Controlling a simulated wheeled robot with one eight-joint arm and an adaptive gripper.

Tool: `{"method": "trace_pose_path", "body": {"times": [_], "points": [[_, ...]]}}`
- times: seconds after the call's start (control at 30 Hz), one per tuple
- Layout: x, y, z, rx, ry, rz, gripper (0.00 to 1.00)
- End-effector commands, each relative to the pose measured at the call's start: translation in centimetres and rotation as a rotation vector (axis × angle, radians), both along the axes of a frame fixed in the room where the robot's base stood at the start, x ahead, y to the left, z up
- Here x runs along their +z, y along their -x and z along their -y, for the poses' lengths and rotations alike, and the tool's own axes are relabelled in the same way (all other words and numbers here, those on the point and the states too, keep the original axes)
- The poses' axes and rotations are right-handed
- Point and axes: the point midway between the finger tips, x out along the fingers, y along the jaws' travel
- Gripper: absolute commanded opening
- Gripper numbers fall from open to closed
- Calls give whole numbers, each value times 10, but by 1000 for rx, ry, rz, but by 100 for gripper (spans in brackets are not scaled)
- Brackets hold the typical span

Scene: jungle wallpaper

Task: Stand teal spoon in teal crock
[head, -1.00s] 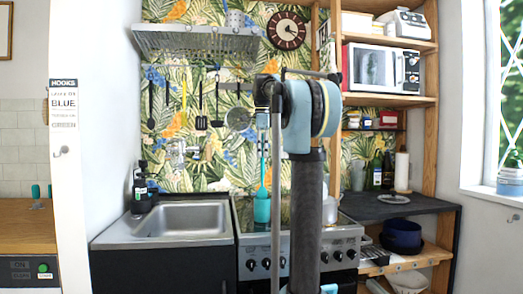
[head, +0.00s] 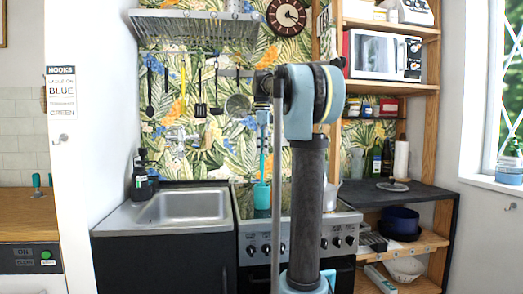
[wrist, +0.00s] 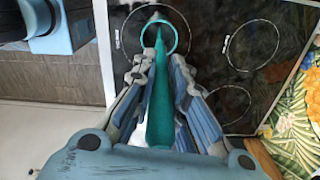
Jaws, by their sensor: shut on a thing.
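The teal crock (head: 262,196) stands upright on the black cooktop in the head view. Its round rim (wrist: 146,32) shows at the top of the wrist view. The teal spoon (wrist: 160,105) is upright between the fingers of my gripper (wrist: 159,68), which is shut on it. The spoon's thin length (head: 263,165) runs down to the crock's mouth in the head view. In the wrist view its far tip appears inside the rim; I cannot tell how deep it is. My gripper (head: 262,122) is above the crock, partly hidden by my arm.
The cooktop (wrist: 210,60) is mostly bare around the crock. A steel sink (head: 185,205) is at its left. A dark counter (head: 405,192) with a paper roll (head: 401,160) and bottles is at the right. Utensils (head: 200,95) hang on the back wall.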

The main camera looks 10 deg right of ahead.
Motion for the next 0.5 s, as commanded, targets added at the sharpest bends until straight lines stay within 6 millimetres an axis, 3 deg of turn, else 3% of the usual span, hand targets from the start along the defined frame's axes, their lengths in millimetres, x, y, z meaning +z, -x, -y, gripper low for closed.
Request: {"method": "trace_pose_path", "body": {"times": [0.03, 0.07, 0.17, 0.5], "points": [[0, 0, 0, 0, 0, 0, 0], [0, 0, 0, 0, 0, 0, 15], [0, 0, 0, 0, 0, 0, 36], [1, 0, 0, 0, 0, 0, 36]]}}
